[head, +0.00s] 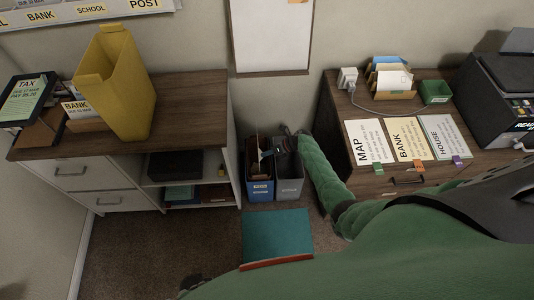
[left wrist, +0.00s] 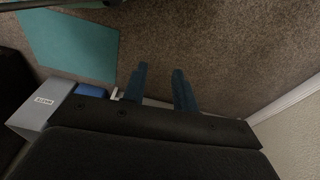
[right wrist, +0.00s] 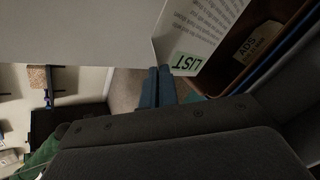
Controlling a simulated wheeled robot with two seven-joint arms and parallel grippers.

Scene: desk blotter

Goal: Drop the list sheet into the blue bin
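The list sheet (right wrist: 200,30) is white print with a green LIST label at its corner, in the right wrist view. My right gripper (right wrist: 161,70) is shut on that labelled corner. In the head view the sheet (head: 258,143) is a thin, near-vertical edge over the blue bin (head: 260,188), with my right gripper (head: 268,153) just right of it. Whether the sheet touches the bin is unclear. The blue bin holds a brown folder marked ADS (right wrist: 255,45). My left gripper (left wrist: 160,75) is open and empty, low above the carpet.
A grey bin (head: 290,188) stands against the blue bin's right side. A wooden cabinet (head: 190,95) is to the left and a desk (head: 345,110) to the right. A teal mat (head: 277,235) lies on the carpet in front. A yellow holder (head: 120,85) stands on the cabinet.

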